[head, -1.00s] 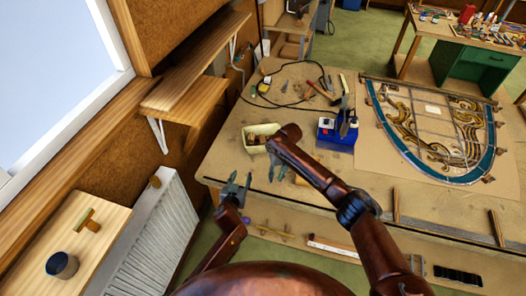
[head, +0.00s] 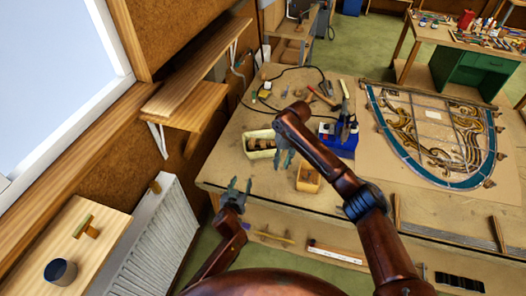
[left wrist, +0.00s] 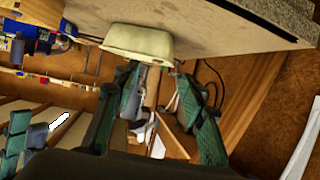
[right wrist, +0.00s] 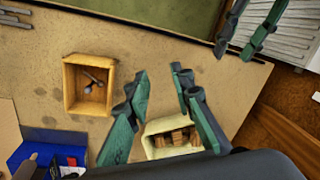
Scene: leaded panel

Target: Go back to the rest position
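My left gripper (head: 236,193) is open and empty beside the workbench's near left corner. Its spread teal fingers show in the left wrist view (left wrist: 168,95). My right gripper (head: 284,157) is above the bench between a cream box and a small wooden box. In the right wrist view (right wrist: 157,85) its fingers are apart with nothing between them. The leaded panel (head: 432,127) lies flat on the bench at the right, with a teal border and amber scrollwork. Neither gripper touches it.
The cream box (head: 250,154) holds brown pieces. The wooden box (head: 308,187) holds small grey items. A blue tool holder (head: 344,146), a hammer and cables lie further back. A wall shelf (head: 195,70) and radiator (head: 165,230) stand left of my left arm.

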